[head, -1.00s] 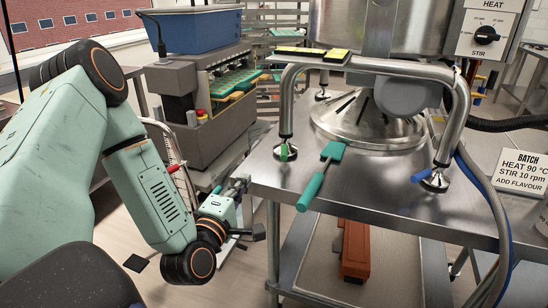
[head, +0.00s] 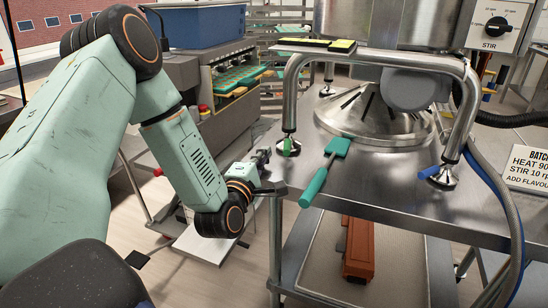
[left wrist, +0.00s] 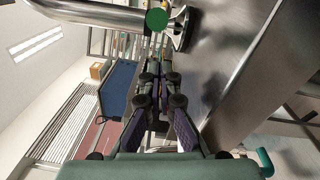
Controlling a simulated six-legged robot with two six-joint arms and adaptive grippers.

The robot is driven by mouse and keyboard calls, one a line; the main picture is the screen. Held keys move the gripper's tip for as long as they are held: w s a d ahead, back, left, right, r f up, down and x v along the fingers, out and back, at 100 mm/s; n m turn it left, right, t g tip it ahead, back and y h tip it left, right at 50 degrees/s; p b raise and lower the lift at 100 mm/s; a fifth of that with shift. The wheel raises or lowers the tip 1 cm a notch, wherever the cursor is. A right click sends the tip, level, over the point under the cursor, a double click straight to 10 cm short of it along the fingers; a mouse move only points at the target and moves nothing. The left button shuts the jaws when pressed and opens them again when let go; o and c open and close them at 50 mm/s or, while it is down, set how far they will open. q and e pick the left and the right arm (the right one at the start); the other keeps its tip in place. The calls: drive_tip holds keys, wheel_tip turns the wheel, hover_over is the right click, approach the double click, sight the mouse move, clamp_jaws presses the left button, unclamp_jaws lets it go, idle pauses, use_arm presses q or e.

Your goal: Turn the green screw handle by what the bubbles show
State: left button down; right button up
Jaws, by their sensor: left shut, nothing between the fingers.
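The green screw handle (head: 289,147) is at the left foot of the steel frame, on the steel table. In the left wrist view the handle's round green end (left wrist: 156,19) faces me near the top. My left gripper (head: 262,156) is at the table's left edge, left of the handle and apart from it. Its fingers (left wrist: 158,78) are together and empty. Two yellow bubble levels (head: 340,46) (head: 303,42) sit on top of the frame; their bubbles are too small to read. A blue handle (head: 430,172) is at the right foot. My right gripper is out of view.
A teal spatula (head: 325,172) lies on the table (head: 375,192), its grip over the front edge. The frame's left leg (head: 289,105) rises above the green handle. A grey machine (head: 225,110) stands at the left. An orange-brown object (head: 358,250) is on the lower shelf.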

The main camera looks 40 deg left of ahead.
sight(288, 144)
use_arm(q)
drive_tip(key=shift+w+d+r, duration=0.1)
drive_tip(key=shift+w+d, duration=0.25)
drive_tip(key=shift+d, duration=0.25)
drive_tip(key=shift+w+d+r, duration=0.1)
drive_tip(key=shift+w+d, duration=0.2)
drive_tip(key=shift+d, duration=0.25)
drive_tip(key=shift+r, duration=0.1)
drive_tip(key=shift+d+b, duration=0.1)
drive_tip(key=shift+b, duration=0.25)
